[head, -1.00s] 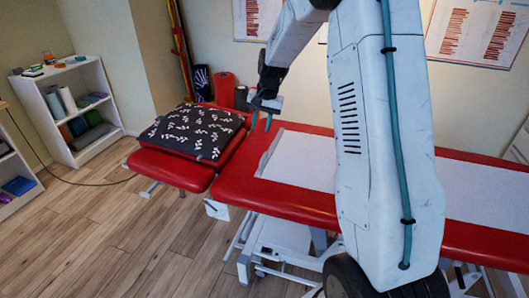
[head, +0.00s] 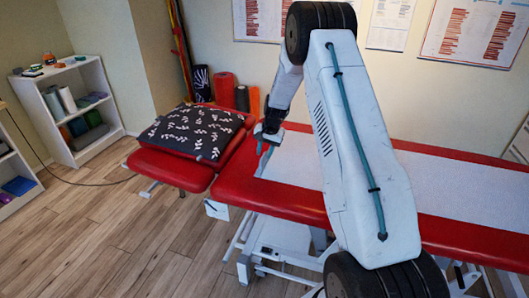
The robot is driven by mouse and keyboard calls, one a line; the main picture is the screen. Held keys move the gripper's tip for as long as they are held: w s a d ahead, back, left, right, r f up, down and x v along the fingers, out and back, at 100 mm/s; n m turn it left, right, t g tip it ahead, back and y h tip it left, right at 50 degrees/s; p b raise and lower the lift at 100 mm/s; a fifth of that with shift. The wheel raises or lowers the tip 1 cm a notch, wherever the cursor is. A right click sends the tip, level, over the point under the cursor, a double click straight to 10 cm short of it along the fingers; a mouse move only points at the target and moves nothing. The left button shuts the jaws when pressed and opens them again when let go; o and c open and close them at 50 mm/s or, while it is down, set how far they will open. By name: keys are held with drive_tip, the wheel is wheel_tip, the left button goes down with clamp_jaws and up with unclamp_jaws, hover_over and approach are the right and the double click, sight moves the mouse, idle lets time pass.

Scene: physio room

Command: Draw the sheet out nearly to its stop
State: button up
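A white sheet (head: 455,192) lies flat along the red treatment table (head: 240,192). Its left end lies near the table's head end, and my arm hides part of its middle. My gripper (head: 263,158), with teal fingers, points down at the left end of the sheet, low over the table top. The fingers overlap the sheet's end strip in the head view. I cannot tell whether they touch it or are closed on it.
A black patterned cushion (head: 192,131) lies on the red headrest to the left. Rolls (head: 224,90) stand behind the table by the wall. A white shelf (head: 72,105) stands at the far left. The wooden floor (head: 110,240) at front left is clear, apart from a cable.

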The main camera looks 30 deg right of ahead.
drive_tip(key=shift+f, duration=0.15)
clamp_jaws()
drive_tip(key=w+a, duration=0.4)
drive_tip(key=w, duration=0.1)
drive_tip(key=w+a, duration=0.2)
drive_tip(key=shift+w, duration=0.4)
unclamp_jaws()
wheel_tip(320, 180, up, 8)
drive_tip(key=s, duration=0.1)
drive_tip(key=shift+s+d+f, duration=0.15)
drive_tip(key=shift+d, duration=0.3)
